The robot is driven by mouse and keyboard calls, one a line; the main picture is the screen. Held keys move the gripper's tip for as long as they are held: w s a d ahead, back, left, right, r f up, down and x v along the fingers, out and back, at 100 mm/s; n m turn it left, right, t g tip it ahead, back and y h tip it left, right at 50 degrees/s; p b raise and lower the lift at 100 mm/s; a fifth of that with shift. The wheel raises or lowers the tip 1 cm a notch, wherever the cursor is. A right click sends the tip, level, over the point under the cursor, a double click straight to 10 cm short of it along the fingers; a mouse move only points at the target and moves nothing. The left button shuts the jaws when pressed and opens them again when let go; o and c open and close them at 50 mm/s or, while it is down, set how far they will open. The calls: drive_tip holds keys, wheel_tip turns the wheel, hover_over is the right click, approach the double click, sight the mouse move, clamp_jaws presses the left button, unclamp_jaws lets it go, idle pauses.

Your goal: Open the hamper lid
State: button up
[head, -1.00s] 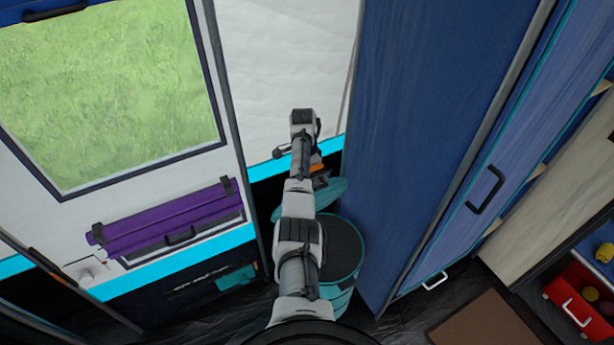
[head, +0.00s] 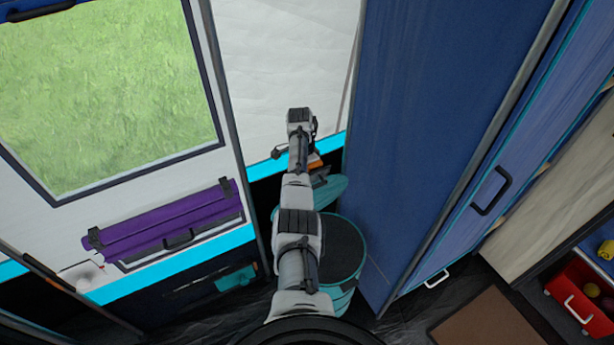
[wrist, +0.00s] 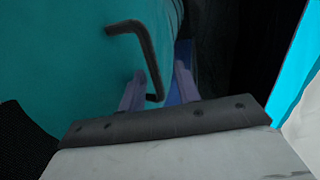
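The teal hamper (head: 345,292) stands on the floor beside the blue cabinet, partly behind my arm. Its dark round top (head: 345,245) shows. Its teal lid (head: 325,195) is raised at the back, tilted up from the rim. In the wrist view the lid (wrist: 60,75) fills the left side, with a dark bent handle (wrist: 145,50) on it. My gripper (head: 320,176) is at the lid in the head view. In the wrist view my gripper (wrist: 160,85) has its two purple fingers apart, with the handle's lower end between them. Whether they touch it cannot be told.
A tall blue cabinet (head: 430,130) stands close on the right of the hamper. A white wall (head: 285,60) with a cyan strip is behind. A purple roll (head: 165,220) hangs at left under the window. Dark floor lies in front.

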drive_tip(key=p+v, duration=0.1)
drive_tip(key=v, duration=1.3)
drive_tip(key=shift+r, duration=0.2)
